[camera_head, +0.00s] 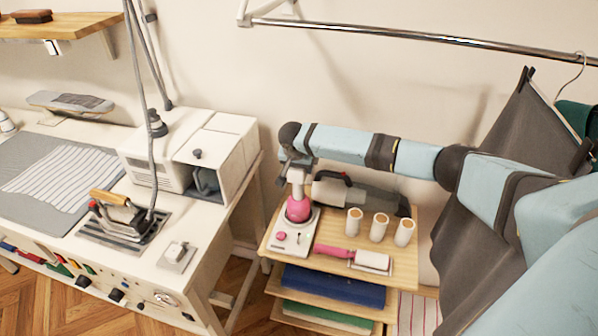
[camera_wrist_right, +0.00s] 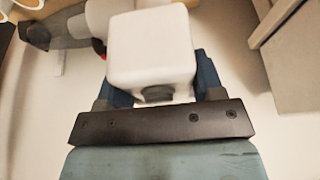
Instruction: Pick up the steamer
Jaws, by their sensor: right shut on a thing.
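The steamer, with a white head and a rounded pink body (camera_head: 298,209), stands upright at the left end of a small wooden shelf unit, on or at a white base (camera_head: 292,238) with pink knobs. My right gripper (camera_head: 297,164) reaches in from the right and is shut on the white head. In the right wrist view the white head (camera_wrist_right: 150,45) fills the space between my right gripper's (camera_wrist_right: 160,88) blue fingers. I cannot tell whether the steamer is lifted clear of its base. My left gripper is not in view.
A grey handheld device (camera_head: 352,195), several white spools (camera_head: 379,227) and a pink-handled lint roller (camera_head: 355,258) share the shelf top. A white worktable (camera_head: 206,262) with an iron (camera_head: 120,213) stands left. A grey garment (camera_head: 500,130) hangs right, under a rail (camera_head: 400,36).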

